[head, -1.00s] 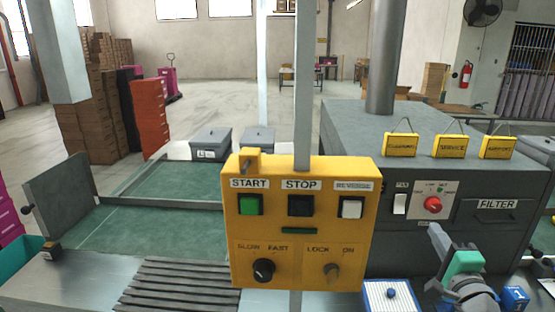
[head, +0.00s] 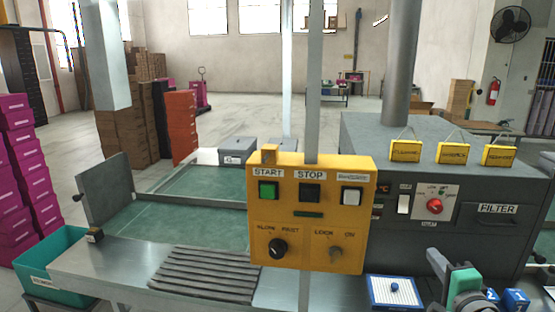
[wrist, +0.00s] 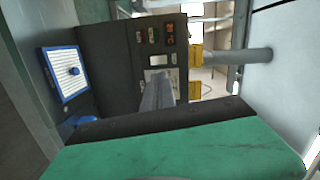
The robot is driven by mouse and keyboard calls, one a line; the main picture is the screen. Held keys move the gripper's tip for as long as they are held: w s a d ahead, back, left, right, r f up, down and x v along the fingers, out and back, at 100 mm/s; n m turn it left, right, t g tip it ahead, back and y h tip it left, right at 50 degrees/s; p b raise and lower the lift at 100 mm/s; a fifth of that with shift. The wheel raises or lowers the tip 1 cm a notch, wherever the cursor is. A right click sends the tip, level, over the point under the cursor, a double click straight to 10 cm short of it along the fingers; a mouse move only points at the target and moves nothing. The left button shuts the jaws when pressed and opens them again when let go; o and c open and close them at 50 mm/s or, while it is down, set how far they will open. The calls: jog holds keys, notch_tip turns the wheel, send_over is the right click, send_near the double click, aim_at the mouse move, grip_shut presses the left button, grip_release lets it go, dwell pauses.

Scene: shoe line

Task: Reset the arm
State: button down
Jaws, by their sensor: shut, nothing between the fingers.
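My gripper (head: 436,262) is at the lower right of the head view, with its grey fingers pointing up and its green part below. In the wrist view the fingers (wrist: 157,95) are together, with nothing between them. They point toward the dark grey machine (head: 450,225), whose front with switches also shows in the wrist view (wrist: 120,75). My gripper appears apart from the machine front and from the yellow control box (head: 312,212). My arm's lower part is cut off by the picture edge.
A blue-and-white tray with a blue knob (head: 395,292) lies just left of my gripper. Small blue boxes (head: 515,300) are to its right. A green conveyor (head: 180,222), a teal bin (head: 55,262) and pink box stacks (head: 35,190) stand left. Open floor lies behind.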

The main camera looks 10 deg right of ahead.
jog(key=w+a+f+n+g+y+p, duration=0.1)
jog(key=w+a+f+n+g+y, duration=0.25)
jog(key=a, duration=0.55)
jog(key=w+a+f+n+g+y+p, duration=0.1)
jog(key=a+f+n+g+y, duration=0.15)
jog(key=a+f+n, duration=0.4)
jog(key=s+a+f+n+g+h, duration=0.1)
jog(key=s+a+n+g+h, duration=0.1)
jog(key=s+a+n+g, duration=0.5)
jog(key=s+a+n+p, duration=0.1)
jog(key=s+a+n, duration=0.1)
jog(key=s+a, duration=0.4)
jog(key=shift+a+f+g, duration=0.2)
jog(key=shift+a+g, duration=0.2)
jog(key=shift+a, duration=0.1)
jog(key=shift+d, duration=0.15)
